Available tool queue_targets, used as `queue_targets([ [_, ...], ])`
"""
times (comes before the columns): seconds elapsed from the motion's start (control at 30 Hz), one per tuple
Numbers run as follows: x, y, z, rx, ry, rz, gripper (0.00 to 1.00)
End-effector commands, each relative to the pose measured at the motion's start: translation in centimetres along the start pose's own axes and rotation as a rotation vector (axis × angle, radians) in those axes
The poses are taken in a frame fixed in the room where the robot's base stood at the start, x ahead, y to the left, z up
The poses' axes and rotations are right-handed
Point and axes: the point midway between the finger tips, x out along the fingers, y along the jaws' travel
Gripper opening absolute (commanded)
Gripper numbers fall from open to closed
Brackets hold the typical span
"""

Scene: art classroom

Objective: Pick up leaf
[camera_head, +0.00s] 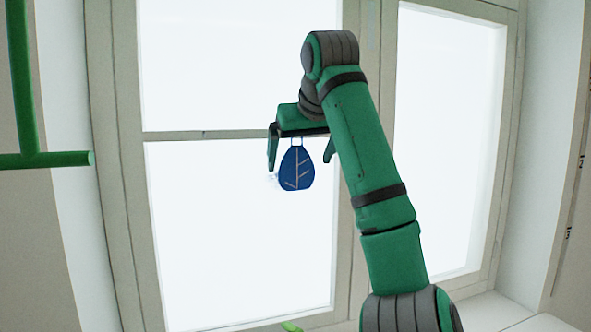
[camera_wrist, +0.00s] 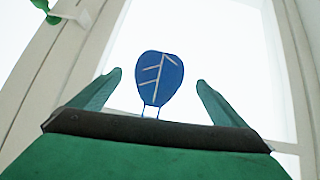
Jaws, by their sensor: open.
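The leaf (camera_head: 297,169) is a flat dark blue shape with pale veins. It hangs from a thin loop in front of the bright window. In the wrist view the leaf (camera_wrist: 159,78) shows upside down, between and beyond my two fingers. My gripper (camera_head: 300,160) is open, with one finger on each side of the leaf and gaps between. In the wrist view my gripper (camera_wrist: 158,78) also shows its fingers apart. I cannot tell how deep the leaf sits between the fingers. The top of the loop is hidden by my gripper.
A window frame (camera_head: 118,170) with bright panes stands behind the arm. A green bar (camera_head: 45,160) is at the left. A small green thing (camera_head: 291,327) lies at the bottom, and a pale sill (camera_head: 490,312) is at lower right.

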Motion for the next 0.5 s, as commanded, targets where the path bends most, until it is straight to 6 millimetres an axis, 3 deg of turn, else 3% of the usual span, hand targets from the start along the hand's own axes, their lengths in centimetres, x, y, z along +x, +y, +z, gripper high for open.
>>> queue_targets([
  [0.5, 6.0, -0.8, -0.2, -0.008, 0.001, -0.008, 0.96],
])
